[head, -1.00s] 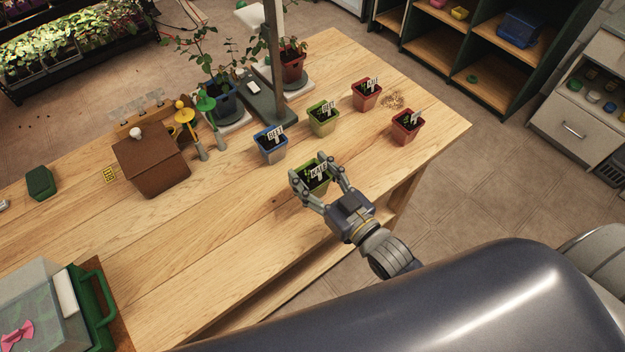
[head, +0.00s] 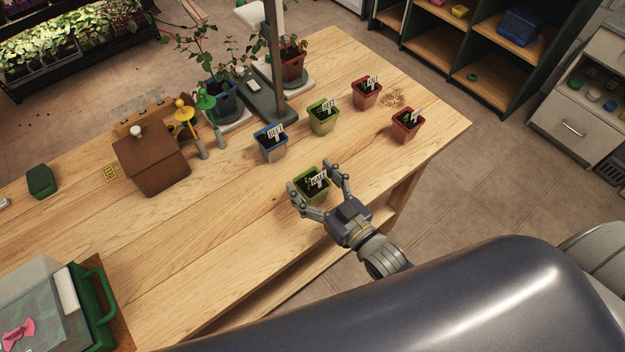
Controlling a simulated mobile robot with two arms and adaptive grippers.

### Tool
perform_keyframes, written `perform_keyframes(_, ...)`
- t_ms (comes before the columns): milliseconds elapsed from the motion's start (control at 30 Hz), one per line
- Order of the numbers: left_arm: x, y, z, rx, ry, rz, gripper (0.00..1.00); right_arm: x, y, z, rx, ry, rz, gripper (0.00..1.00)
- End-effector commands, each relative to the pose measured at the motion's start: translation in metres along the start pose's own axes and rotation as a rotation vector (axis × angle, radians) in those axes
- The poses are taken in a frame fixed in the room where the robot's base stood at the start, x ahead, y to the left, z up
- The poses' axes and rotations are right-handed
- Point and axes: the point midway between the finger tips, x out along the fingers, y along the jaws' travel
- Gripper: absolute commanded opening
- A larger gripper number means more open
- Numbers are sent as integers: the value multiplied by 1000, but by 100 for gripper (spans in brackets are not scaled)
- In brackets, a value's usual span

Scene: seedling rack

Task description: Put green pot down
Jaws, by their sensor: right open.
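A green pot (head: 311,186) with dark soil and a white label stands upright on the wooden table (head: 235,240), near its front edge. My right gripper (head: 318,189) is open, with one finger on either side of the pot's near part. Whether a finger still touches the pot I cannot tell. A second green pot (head: 323,118) with a label stands farther back, between a blue pot (head: 271,143) and a red pot (head: 367,93). My left gripper is not in view.
Another red pot (head: 406,125) stands near the table's right end. A brown wooden box (head: 150,160), green and yellow tools (head: 206,112) and potted plants on a stand fill the back left. A green-handled case (head: 95,300) is at the front left. The table's front middle is clear.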

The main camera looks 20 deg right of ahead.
Motion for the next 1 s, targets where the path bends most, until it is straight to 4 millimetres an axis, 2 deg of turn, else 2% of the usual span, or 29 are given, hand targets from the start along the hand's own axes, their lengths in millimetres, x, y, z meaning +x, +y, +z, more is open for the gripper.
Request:
perform_keyframes(167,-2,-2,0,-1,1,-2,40,0,0,-3,0,0,0,74)
perform_keyframes(267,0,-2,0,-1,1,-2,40,-7,0,-2,0,-1,0,74)
perform_keyframes(700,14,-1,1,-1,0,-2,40,-89,0,0,1,-4,-1,74)
perform_keyframes(833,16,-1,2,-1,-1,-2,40,-106,0,-1,1,-2,0,74)
perform_keyframes(1000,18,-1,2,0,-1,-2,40,-118,0,-2,0,0,0,74)
